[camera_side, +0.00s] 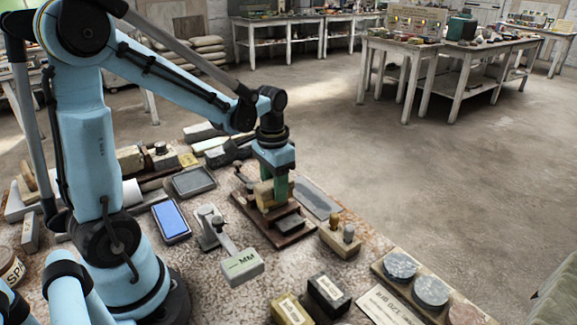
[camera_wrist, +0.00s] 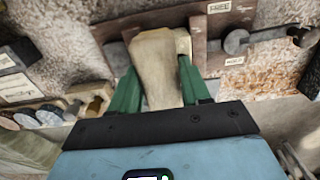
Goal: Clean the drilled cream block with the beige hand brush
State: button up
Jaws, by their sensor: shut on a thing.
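My gripper (camera_side: 275,180) points down with its green fingers shut on a beige piece that looks like the hand brush (camera_wrist: 160,60). In the wrist view the brush lies between both fingers and widens away from me. It is above a brown wooden fixture (camera_side: 290,237), which also shows in the wrist view (camera_wrist: 208,60). In the side view, tan surfaces (camera_side: 266,206) show low beside the fingers. I cannot tell which part is brush and which is the drilled cream block. I see no drilled holes, and contact under the brush is hidden.
A metal clamp lever (camera_wrist: 237,42) lies right of the brush in the wrist view. A grey block marked MM (camera_side: 242,266), a pegged wooden block (camera_side: 340,238), a blue-faced tray (camera_side: 171,220) and a dark stone (camera_side: 319,203) crowd the fixture. Round discs (camera_side: 431,291) lie at front right.

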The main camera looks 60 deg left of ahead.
jog(key=shift+s, duration=0.45)
jog(key=shift+w, duration=0.1)
jog(key=shift+w+r, duration=0.35)
jog(key=shift+w, duration=0.2)
jog(key=shift+w+r, duration=0.3)
jog(key=shift+w, duration=0.2)
jog(key=shift+f, duration=0.75)
jog(key=shift+w, duration=1.1)
jog(key=shift+s, duration=0.1)
jog(key=shift+s, duration=2.15)
